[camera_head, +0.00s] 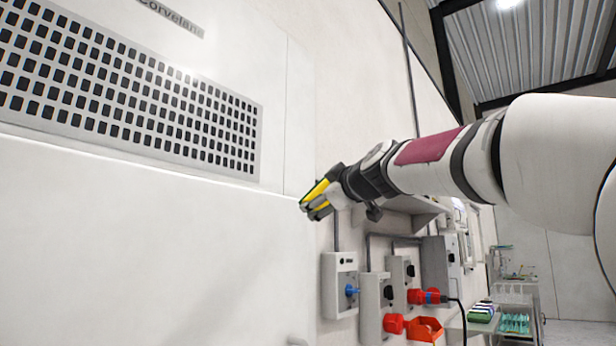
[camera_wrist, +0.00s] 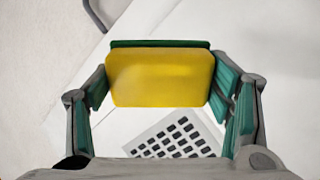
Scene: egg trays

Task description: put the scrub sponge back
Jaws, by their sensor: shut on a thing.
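The scrub sponge (camera_wrist: 160,77) is yellow with a dark green layer along its far edge. My gripper (camera_wrist: 160,85) is shut on it, with a finger against each of its short sides in the wrist view. In the head view my gripper (camera_head: 318,203) is at the end of my outstretched arm, near the middle of the picture. The sponge shows there as a yellow strip (camera_head: 318,188) between the fingers. It is held in the air in front of a white wall or cabinet face.
A large white cabinet (camera_head: 150,240) with a perforated vent panel (camera_head: 130,90) fills the left. Socket boxes (camera_head: 342,285) with blue and red plugs are on the wall below my gripper. A red bin (camera_head: 425,329) and a shelf cart (camera_head: 515,300) are at lower right.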

